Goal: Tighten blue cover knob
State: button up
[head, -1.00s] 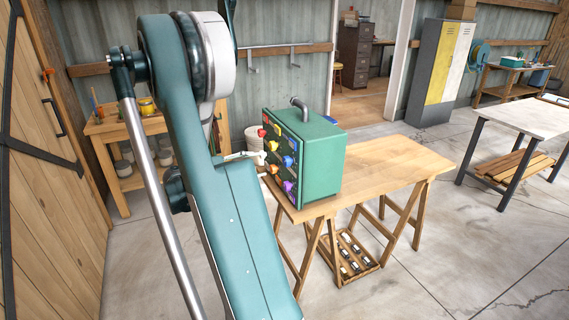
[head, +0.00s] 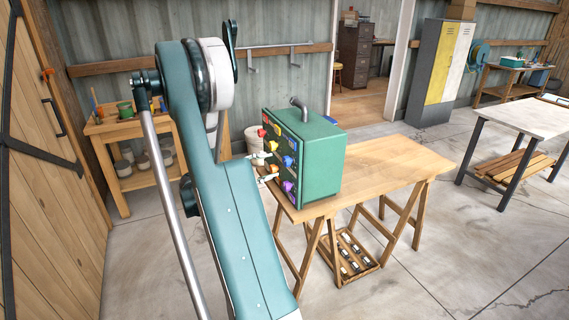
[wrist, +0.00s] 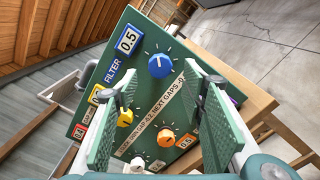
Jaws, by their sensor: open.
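The green control box (head: 322,170) stands on the near wooden table, its knob panel facing left. The blue knob (head: 288,161) is on this panel; in the wrist view the round blue knob (wrist: 160,66) carries a white pointer mark. My gripper (head: 267,167) is at the left of the panel. In the wrist view my gripper (wrist: 158,82) is open, its two green ribbed pads wide apart. The blue knob appears between and beyond the fingertips, with no visible contact. A yellow knob (wrist: 125,117) and an orange knob (wrist: 166,137) also appear between the pads.
A blue "FILTER 0.5" label (wrist: 128,41) is beside the blue knob. A purple knob (head: 288,186) is lower on the panel. The wooden table (head: 385,165) is bare right of the box. A shelf bench (head: 115,130) stands at the back left.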

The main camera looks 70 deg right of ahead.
aim_at(284, 162)
jog(key=shift+b+x, duration=0.65)
jog(key=shift+x, duration=3.15)
jog(key=shift+f, duration=0.1)
jog(key=c, duration=0.9)
